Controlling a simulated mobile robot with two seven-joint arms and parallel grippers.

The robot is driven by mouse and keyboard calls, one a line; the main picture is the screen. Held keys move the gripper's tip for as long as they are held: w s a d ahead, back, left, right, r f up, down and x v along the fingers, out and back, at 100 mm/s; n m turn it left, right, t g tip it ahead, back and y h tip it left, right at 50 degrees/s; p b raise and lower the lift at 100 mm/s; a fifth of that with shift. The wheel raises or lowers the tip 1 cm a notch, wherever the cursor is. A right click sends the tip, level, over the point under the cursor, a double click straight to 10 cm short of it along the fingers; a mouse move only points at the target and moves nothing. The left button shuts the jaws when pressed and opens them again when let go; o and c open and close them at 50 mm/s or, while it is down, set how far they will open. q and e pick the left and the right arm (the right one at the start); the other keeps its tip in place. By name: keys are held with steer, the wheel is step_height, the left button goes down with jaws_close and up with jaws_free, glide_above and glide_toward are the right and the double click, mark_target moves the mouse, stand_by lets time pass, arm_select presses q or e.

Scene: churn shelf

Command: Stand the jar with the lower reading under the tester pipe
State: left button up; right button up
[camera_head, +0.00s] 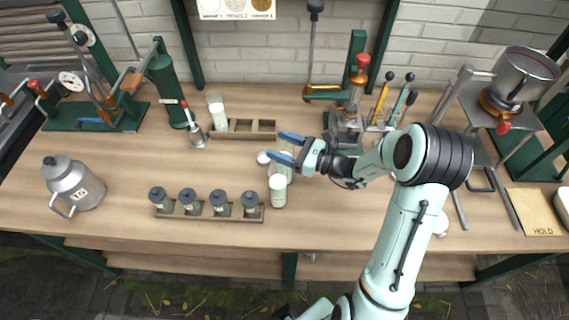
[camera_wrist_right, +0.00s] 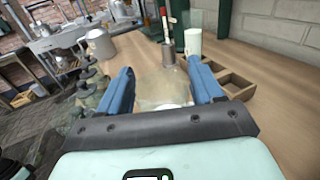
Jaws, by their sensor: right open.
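My right gripper (camera_head: 286,148) is open over the middle of the bench, its blue fingers pointing left. In the right wrist view a pale, translucent jar (camera_wrist_right: 163,88) lies between the open fingers (camera_wrist_right: 165,92); I cannot tell if they touch it. A pale jar with a white lid (camera_head: 277,191) stands just in front of the gripper. Another pale jar (camera_head: 217,112) stands at the left end of the wooden rack (camera_head: 243,135), and it shows in the wrist view (camera_wrist_right: 193,42). I cannot read the jars, nor tell which upright is the tester pipe. My left gripper is not in view.
Several dark-capped bottles stand in a front rack (camera_head: 210,215). A metal can (camera_head: 73,184) is at left. A metal cup with a red-tipped stick (camera_head: 196,138) is left of the wooden rack. A red-topped apparatus (camera_head: 352,95) stands behind my right arm; a pot (camera_head: 525,75) is far right.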

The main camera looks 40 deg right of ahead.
steer(key=shift+w+a, duration=0.3)
steer(key=shift+w, duration=0.35)
steer(key=shift+s, duration=0.1)
jaws_close()
steer(key=shift+r, duration=0.15)
